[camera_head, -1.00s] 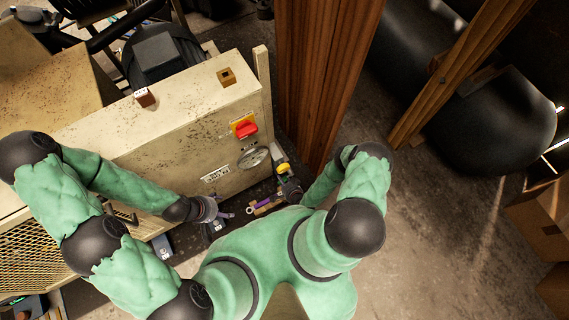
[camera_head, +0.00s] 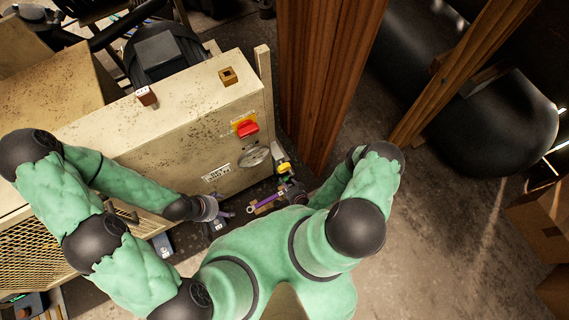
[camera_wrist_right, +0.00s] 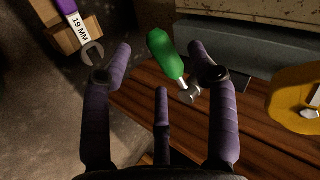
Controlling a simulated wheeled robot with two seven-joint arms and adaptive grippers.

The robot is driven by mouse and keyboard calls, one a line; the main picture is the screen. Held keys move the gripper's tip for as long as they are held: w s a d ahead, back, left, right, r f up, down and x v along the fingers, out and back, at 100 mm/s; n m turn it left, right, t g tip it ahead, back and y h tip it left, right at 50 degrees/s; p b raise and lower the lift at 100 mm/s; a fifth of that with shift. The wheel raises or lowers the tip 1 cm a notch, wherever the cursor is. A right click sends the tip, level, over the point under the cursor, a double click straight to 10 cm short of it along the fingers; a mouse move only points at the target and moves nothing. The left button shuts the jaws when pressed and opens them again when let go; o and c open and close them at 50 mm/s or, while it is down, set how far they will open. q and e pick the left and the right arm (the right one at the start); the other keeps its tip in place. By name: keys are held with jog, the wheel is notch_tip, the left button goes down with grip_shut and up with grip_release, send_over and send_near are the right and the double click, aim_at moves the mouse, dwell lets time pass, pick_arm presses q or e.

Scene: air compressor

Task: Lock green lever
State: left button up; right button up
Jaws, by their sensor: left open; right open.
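The green lever (camera_wrist_right: 165,53) shows in the right wrist view, with a rounded green grip on a metal stem. My right gripper (camera_wrist_right: 160,62) is open, with its purple fingers on either side of the lever; the left finger stands further off than the right. I cannot tell whether any finger touches it. In the head view the right gripper (camera_head: 290,192) is small beside the machine's front corner, and the lever is not clear there. My left gripper (camera_head: 219,211) is open and empty in front of the pale machine cabinet.
The cabinet carries a red switch (camera_head: 247,130) and a round gauge (camera_head: 254,157). A yellow part (camera_wrist_right: 298,101) stands right of the lever. A wrench (camera_wrist_right: 83,35) marked 19 MM lies on a wooden block (camera_wrist_right: 58,37).

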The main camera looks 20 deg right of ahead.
jog(key=v, duration=0.7)
jog(key=shift+s+r, duration=0.3)
